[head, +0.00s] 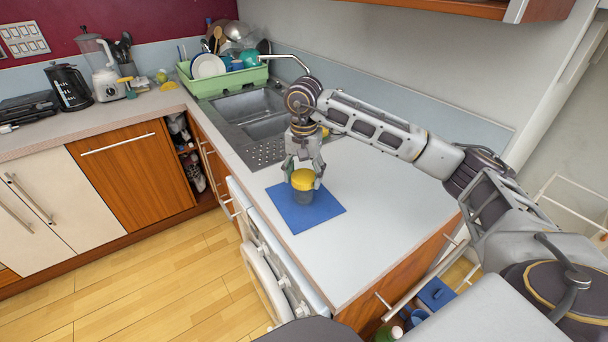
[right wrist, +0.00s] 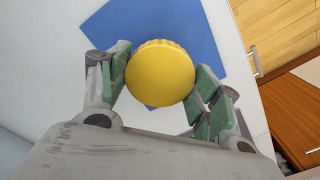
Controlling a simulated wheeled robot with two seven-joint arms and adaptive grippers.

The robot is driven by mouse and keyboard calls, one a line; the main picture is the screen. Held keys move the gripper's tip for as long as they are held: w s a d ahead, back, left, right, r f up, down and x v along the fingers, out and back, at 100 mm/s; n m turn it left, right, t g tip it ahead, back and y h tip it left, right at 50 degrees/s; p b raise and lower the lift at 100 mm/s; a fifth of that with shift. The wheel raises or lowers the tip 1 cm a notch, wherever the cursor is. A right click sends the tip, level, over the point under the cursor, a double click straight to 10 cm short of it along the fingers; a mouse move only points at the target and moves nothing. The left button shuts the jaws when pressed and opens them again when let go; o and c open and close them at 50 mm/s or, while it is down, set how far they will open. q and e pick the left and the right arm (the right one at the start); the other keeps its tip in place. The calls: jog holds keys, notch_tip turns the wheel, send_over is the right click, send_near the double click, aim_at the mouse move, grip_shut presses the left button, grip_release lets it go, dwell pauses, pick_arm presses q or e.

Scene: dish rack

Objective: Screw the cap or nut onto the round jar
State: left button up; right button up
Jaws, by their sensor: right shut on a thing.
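The yellow cap (head: 303,178) sits over the grey round jar (head: 303,197), which stands on a blue mat (head: 319,212) on the counter. My right gripper (head: 304,175) reaches down from above with its fingers on either side of the cap and is shut on it. In the right wrist view the round yellow cap (right wrist: 161,74) lies between the green-padded fingers and hides the jar below. I cannot tell from here whether the cap's thread is engaged. My left gripper is not in view.
The sink (head: 250,107) lies behind the mat, with a green dish rack (head: 223,80) full of dishes beyond it. The white counter (head: 385,225) is clear to the right of the mat. The counter's front edge runs close to the mat's left side.

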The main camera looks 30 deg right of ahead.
jog(key=shift+f+m, duration=0.1)
jog(key=shift+m, duration=0.6)
jog(key=shift+m, duration=2.3)
jog(key=shift+m, duration=2.3)
jog(key=shift+m, duration=2.3)
jog(key=shift+m, duration=0.3)
